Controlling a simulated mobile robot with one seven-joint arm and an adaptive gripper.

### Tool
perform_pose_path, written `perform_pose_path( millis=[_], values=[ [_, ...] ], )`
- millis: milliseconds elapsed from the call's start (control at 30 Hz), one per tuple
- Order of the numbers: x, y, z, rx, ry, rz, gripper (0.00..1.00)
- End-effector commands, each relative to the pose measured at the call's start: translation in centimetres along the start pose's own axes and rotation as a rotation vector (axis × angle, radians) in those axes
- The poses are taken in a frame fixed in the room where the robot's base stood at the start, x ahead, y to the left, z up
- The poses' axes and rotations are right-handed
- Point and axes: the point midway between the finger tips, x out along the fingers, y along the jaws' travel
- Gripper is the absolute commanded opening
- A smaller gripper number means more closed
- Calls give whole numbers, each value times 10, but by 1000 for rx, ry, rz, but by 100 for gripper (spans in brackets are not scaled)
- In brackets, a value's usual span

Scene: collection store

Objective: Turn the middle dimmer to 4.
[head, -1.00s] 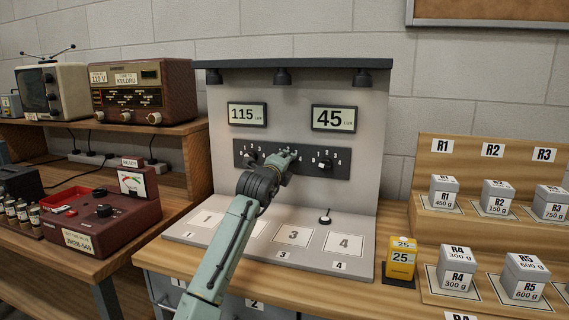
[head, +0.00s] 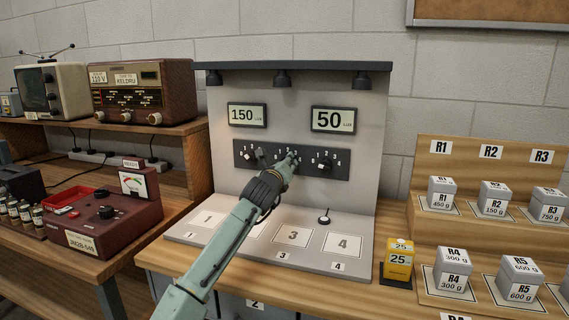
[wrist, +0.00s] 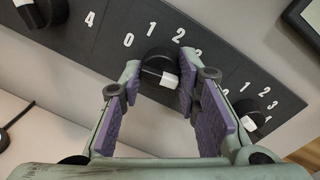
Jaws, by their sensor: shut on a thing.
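The middle dimmer (wrist: 157,60) is a black knob with a white pointer mark, seen between my fingers in the wrist view. Numerals 0, 1, 2 and 3 show around it; its 4 is not visible, and I cannot tell exactly which numeral the pointer meets. My gripper (wrist: 160,70) is shut on this knob, one purple-padded finger on each side. In the head view my gripper (head: 287,162) covers most of the middle dimmer on the black panel (head: 343,172). The left display (head: 247,115) reads 150 and the right display (head: 333,119) reads 50.
The left dimmer (head: 249,154) and right dimmer (head: 324,165) stand close on either side. A yellow block (head: 398,260) stands right of the shelf.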

Motion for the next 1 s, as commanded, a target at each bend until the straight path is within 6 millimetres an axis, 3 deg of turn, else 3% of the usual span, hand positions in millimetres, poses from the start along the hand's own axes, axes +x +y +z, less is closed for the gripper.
perform_pose_path(
  millis=[533, 567, 833, 1000],
  values=[
    [0, -1, 0, 26, -3, -2, 2],
    [0, -1, 0, 26, -2, -2, 31],
    [0, -1, 0, 24, -2, -1, 49],
    [0, 0, 0, 23, -2, -1, 50]
  ],
)
